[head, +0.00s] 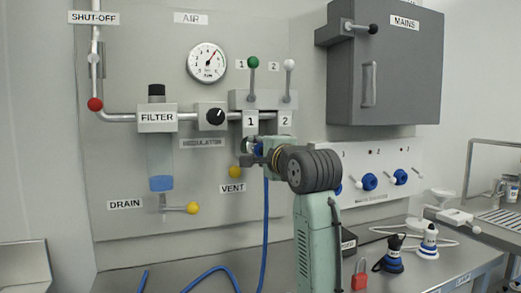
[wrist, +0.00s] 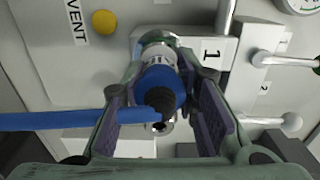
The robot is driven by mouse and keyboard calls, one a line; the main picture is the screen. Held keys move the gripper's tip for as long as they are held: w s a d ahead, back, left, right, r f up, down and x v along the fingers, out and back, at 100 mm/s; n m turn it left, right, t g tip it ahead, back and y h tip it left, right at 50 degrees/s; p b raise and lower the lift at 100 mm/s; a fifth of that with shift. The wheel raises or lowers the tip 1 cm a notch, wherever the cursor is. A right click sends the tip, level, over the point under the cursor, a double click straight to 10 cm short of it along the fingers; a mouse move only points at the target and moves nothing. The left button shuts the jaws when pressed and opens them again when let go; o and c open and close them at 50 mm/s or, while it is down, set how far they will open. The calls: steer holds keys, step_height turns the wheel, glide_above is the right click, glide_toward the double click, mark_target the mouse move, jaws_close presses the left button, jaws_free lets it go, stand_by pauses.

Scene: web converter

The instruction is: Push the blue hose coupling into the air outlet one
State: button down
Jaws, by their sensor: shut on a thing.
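The blue hose coupling (wrist: 174,78) is between the fingers of my gripper (wrist: 160,88), which is shut on it. Its black rear end and blue hose (wrist: 50,121) face the wrist camera. The metal mouth of air outlet one (wrist: 155,40) lies right in front of the coupling, in line with it, beside the label 1. I cannot tell how deep the coupling sits in the outlet. In the head view my gripper (head: 260,153) is at the panel just under label 1 and hides most of the outlet. The hose (head: 265,225) hangs down to the bench.
Above the outlets are a green-knobbed lever (head: 253,63) and a white-knobbed lever (head: 290,65). The yellow vent knob (head: 235,172) is close to the left below. A grey mains box (head: 385,65) hangs at right. A red padlock (head: 360,281) and plugs (head: 393,254) lie on the bench.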

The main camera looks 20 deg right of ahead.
stand_by(0.3)
steer(key=c, duration=1.2)
jaws_free()
steer(key=shift+o, duration=0.2)
steer(key=s, duration=1.2)
steer(key=shift+d, duration=0.2)
steer(key=shift+f, duration=0.1)
